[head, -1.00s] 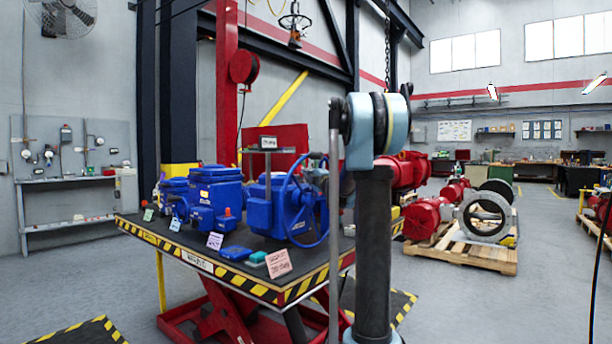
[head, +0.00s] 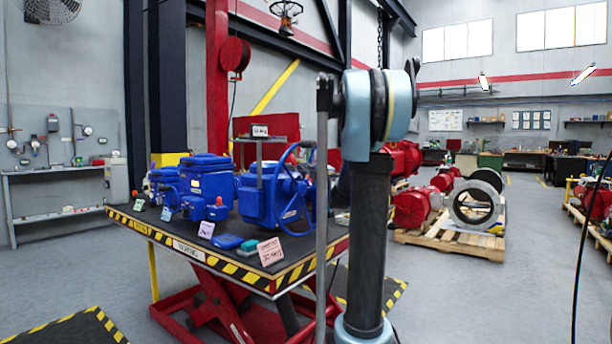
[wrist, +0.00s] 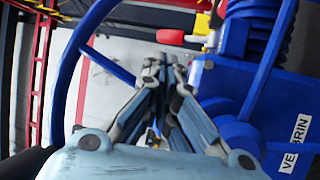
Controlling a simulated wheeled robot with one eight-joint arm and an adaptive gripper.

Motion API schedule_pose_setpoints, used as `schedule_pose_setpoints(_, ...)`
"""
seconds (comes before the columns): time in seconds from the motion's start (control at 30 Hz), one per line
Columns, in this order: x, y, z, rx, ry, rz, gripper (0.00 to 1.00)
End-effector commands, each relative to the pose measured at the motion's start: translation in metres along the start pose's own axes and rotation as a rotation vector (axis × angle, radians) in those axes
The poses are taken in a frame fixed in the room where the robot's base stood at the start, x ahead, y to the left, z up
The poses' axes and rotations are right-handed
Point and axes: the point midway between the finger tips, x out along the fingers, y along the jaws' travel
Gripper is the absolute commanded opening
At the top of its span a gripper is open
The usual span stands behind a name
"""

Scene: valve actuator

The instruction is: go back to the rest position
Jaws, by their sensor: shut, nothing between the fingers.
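My gripper (wrist: 165,70) shows in the wrist view with its fingers together and nothing between them. The blue valve actuator (wrist: 265,75) fills the right of that view, with a white label. Its blue handwheel (wrist: 66,75) curves past the left of the fingers. In the head view the actuator (head: 262,200) stands on the lift table (head: 284,268), with the handwheel (head: 283,163) on its right side. My arm stands in front of the table's right end, and my gripper is hidden in that view.
Other blue actuators (head: 207,185) and small tags share the striped table. A pallet (head: 450,240) with red valves and a grey ring (head: 478,206) stands to the right. A wall bench (head: 60,172) is at left.

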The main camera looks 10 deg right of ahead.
Motion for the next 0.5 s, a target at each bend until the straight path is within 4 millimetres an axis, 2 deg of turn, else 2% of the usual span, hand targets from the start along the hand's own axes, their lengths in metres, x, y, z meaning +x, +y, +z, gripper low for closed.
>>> schedule_pose_setpoints(0.17,-0.014,0.004,0.007,0.052,-0.075,0.000,0.00)
schedule_pose_setpoints(0.27,-0.034,0.005,0.016,0.129,-0.179,-0.005,0.00)
schedule_pose_setpoints(0.37,-0.064,0.000,0.027,0.231,-0.308,-0.020,0.00)
schedule_pose_setpoints(0.5,-0.112,-0.017,0.041,0.379,-0.486,-0.057,0.00)
